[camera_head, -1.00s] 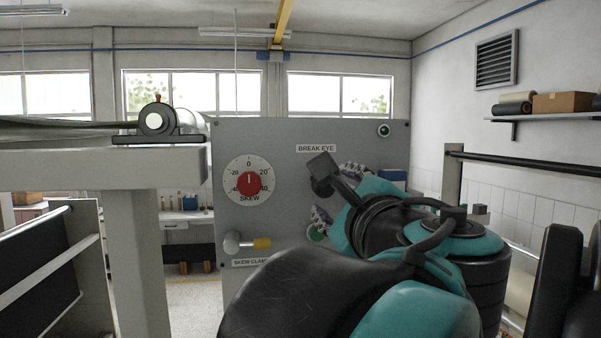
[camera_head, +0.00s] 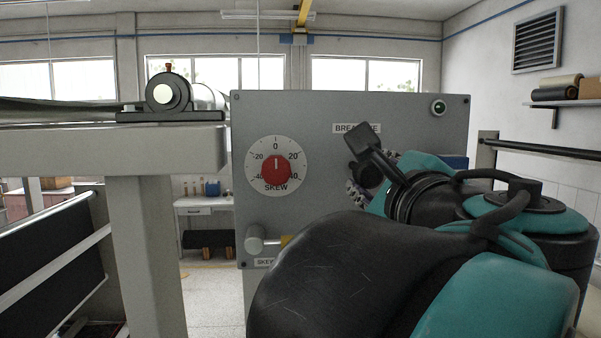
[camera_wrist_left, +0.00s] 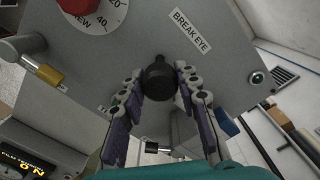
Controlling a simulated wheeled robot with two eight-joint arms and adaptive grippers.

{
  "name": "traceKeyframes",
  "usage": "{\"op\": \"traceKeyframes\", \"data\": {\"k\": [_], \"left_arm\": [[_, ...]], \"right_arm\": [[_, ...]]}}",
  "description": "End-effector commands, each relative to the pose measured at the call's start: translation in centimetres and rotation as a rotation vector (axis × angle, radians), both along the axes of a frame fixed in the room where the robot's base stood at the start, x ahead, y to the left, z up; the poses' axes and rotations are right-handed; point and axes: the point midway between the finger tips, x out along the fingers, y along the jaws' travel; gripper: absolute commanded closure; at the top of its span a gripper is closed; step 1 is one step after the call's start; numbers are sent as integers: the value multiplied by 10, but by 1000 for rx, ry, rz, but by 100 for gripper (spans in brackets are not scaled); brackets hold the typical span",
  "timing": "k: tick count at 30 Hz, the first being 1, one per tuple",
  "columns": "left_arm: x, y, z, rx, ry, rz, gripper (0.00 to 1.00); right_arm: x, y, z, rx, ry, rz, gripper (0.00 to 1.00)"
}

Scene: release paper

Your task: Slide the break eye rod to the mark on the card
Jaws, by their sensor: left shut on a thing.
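The break eye rod shows its black round end (camera_wrist_left: 158,82) in the left wrist view, standing out from the grey panel below the BREAK EYE label (camera_wrist_left: 191,30). My left gripper (camera_wrist_left: 159,72) has its fingers on both sides of this black end and is shut on it. In the head view the black end (camera_head: 368,174) is partly hidden by my left wrist and arm, which also cover part of the label (camera_head: 356,128). I cannot make out a card or its mark in either view. My right gripper is not in view.
The grey panel (camera_head: 310,108) also carries a red SKEW dial (camera_head: 276,169) and a clamp handle (camera_head: 255,244) at lower left. A roller bearing (camera_head: 168,92) sits on a grey frame (camera_head: 150,163) to the left. A shelf (camera_head: 570,103) is at the right.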

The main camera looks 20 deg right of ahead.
Motion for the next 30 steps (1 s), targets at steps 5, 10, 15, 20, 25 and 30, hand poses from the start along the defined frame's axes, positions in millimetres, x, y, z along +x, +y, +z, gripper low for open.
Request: {"op": "traceKeyframes", "data": {"k": [5,10,15,20,25,30], "left_arm": [[0,0,1,1,-2,-1,100],[-3,0,2,1,-1,-1,100],[-2,0,0,1,-1,-1,100],[-2,0,0,1,-1,-2,47],[-2,0,1,1,-2,-1,47],[-2,0,1,1,-2,-1,47]], "right_arm": [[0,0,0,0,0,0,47],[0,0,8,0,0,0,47],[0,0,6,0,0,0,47],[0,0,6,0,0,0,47],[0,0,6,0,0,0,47],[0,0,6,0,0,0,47]]}}
